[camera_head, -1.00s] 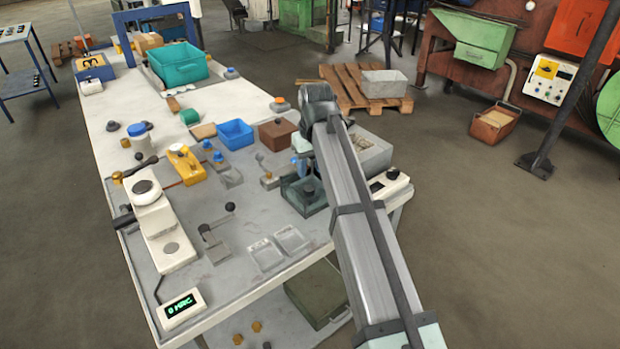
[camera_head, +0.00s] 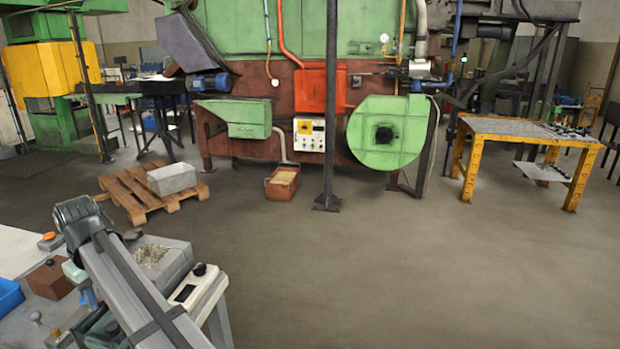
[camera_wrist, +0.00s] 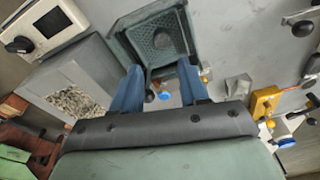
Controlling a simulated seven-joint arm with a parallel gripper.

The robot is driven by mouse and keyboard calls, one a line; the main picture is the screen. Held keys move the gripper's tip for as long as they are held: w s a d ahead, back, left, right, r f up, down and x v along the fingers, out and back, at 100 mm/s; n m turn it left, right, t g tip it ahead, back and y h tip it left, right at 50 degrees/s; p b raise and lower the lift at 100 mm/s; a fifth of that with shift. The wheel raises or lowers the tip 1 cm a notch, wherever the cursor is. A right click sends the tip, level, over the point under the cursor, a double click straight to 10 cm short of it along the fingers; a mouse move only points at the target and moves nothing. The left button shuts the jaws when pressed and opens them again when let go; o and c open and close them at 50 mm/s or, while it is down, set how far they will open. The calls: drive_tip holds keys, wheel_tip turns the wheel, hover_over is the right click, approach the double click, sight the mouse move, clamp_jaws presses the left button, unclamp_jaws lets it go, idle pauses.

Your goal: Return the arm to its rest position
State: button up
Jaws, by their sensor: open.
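In the wrist view my gripper (camera_wrist: 158,88) points down over the bench, its two blue fingers apart. I see nothing held between them. A dark green tray-like fixture (camera_wrist: 153,40) with a grid and round knob lies just past the fingertips. A grey bin (camera_wrist: 72,88) with small metal pieces is left of the fingers. In the head view my arm reaches over the bench at lower left, and its links hide most of the gripper. The same grey bin (camera_head: 160,258) stands beside the arm.
A white control box (camera_head: 196,285) sits near the bench edge. A brown block (camera_head: 48,280) and blue bin (camera_head: 8,296) are left of the arm. A pallet (camera_head: 130,196), dark post (camera_head: 329,120) and yellow table (camera_head: 535,130) stand beyond.

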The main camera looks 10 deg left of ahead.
drive_tip(key=w+d+f+m+t, duration=0.25)
drive_tip(key=w+d, duration=0.35)
drive_tip(key=w, duration=0.6)
drive_tip(key=w+d+f+m+t, duration=0.1)
drive_tip(key=w+d+f+m, duration=0.15)
drive_tip(key=w+d, duration=0.65)
drive_tip(key=w+d+f+m+g+h, duration=0.1)
drive_tip(key=w+d+f+m, duration=0.15)
drive_tip(key=d+f, duration=0.9)
drive_tip(key=w+d+f+m+g+h, duration=0.1)
drive_tip(key=w+d+f, duration=0.3)
drive_tip(key=d+f, duration=0.75)
drive_tip(key=s+d+f+m+g, duration=0.2)
drive_tip(key=s+d+f, duration=0.5)
drive_tip(key=d+f, duration=0.45)
drive_tip(key=s+d+f+m+g, duration=0.1)
drive_tip(key=s+d+f+g, duration=0.1)
drive_tip(key=s+d+f, duration=0.7)
drive_tip(key=s+d+f+m+g, duration=0.1)
drive_tip(key=s+d+f, duration=0.3)
drive_tip(key=s, duration=0.4)
drive_tip(key=s+d+f+m+g, duration=0.1)
drive_tip(key=s+d+f+g, duration=0.1)
drive_tip(key=s+d, duration=0.4)
drive_tip(key=s+d+f+m+g, duration=0.1)
drive_tip(key=s+d+f, duration=0.4)
drive_tip(key=s, duration=0.6)
drive_tip(key=shift+s+f+m+y, duration=0.3)
drive_tip(key=shift+s+m, duration=0.05)
drive_tip(key=shift+m, duration=0.2)
